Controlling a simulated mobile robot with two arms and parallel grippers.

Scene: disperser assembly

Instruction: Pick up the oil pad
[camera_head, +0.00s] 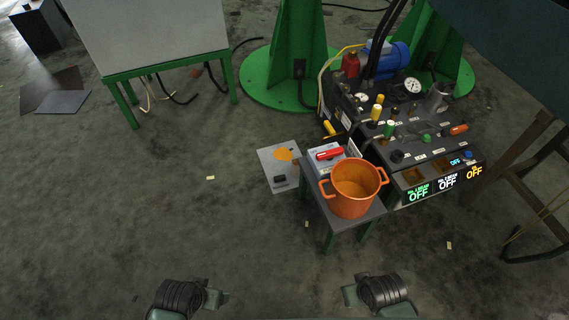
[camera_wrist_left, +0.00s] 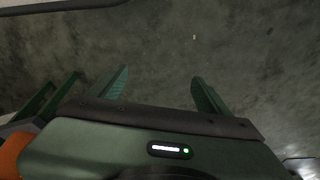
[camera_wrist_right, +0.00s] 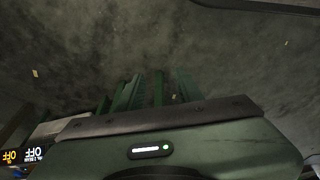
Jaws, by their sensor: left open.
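A flat light-grey sheet (camera_head: 268,172) with an orange stain lies on the floor left of the small stool; it looks like the oil pad. A small dark object rests on its lower part. Its right edge is partly hidden by the stool. My left gripper (camera_head: 222,297) is open and empty, low in the head view, well short of the sheet; the left wrist view (camera_wrist_left: 160,88) shows bare floor between its fingers. My right gripper (camera_head: 350,295) is apart from the sheet too. In the right wrist view (camera_wrist_right: 160,90) its fingers stand apart, with green bars behind them.
An orange pot (camera_head: 352,203) and a box with a red-handled item (camera_head: 328,154) stand on the green-legged stool (camera_head: 332,222). A control bench (camera_head: 420,150) with gauges and OFF displays is right of it. A white-topped green stand (camera_head: 150,40) is at back left. The front floor is clear.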

